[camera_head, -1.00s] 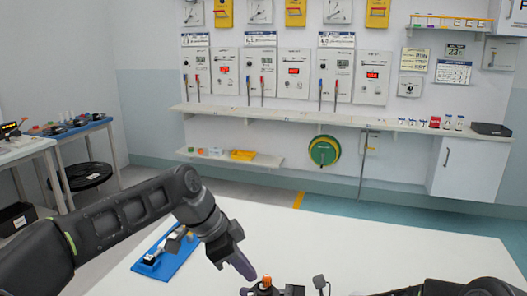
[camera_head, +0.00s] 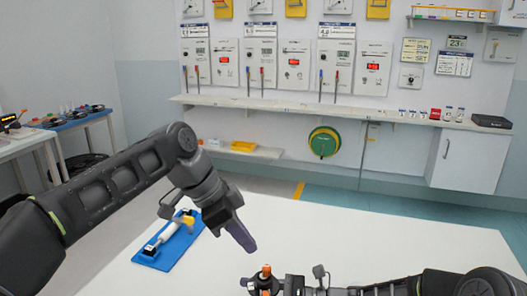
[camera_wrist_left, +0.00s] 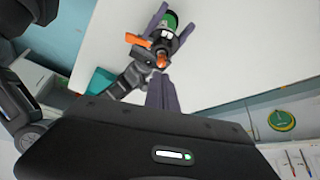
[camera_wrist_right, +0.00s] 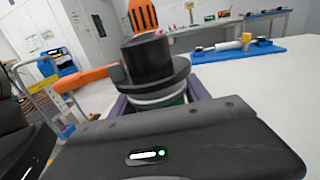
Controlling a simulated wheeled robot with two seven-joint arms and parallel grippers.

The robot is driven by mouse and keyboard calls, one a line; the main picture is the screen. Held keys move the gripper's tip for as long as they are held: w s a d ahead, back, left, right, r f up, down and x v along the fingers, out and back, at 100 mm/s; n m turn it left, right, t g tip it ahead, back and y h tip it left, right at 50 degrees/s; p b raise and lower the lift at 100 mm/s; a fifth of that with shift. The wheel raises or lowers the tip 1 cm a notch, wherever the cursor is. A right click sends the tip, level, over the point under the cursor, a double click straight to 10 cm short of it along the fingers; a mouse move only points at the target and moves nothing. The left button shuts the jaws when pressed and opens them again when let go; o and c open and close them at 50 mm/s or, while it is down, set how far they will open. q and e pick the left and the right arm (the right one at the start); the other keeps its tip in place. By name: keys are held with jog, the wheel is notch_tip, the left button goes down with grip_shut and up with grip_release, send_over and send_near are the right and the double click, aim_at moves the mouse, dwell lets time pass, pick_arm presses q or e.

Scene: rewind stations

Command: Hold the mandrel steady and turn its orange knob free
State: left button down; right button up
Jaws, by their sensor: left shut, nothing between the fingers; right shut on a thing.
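An orange arm (camera_wrist_right: 85,78) sticks out sideways below the knob. My right gripper (camera_wrist_right: 160,100) is shut around the green body; its fingers also show in the left wrist view (camera_wrist_left: 168,25). My left gripper (camera_head: 250,248) is shut and empty, above and left of the knob, apart from it in the head view.
A blue board (camera_head: 165,258) with a white roll (camera_head: 166,236) and a yellow part lies on the white table's left side. The table (camera_head: 370,240) is otherwise clear. A wall shelf (camera_head: 290,106) and panels stand beyond.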

aim_at(267, 270)
pick_arm(q)
jog(key=shift+s+r, duration=0.25)
jog(key=shift+s, duration=0.25)
jog(key=shift+f, duration=0.1)
notch_tip(267, 270, down, 7)
dwell(0.4)
jog(key=shift+w+d, duration=0.35)
jog(key=shift+d, duration=0.15)
dwell(0.9)
jog(key=shift+w+a, duration=0.15)
jog(key=shift+w, duration=0.6)
dwell(0.9)
jog(key=shift+a, duration=0.45)
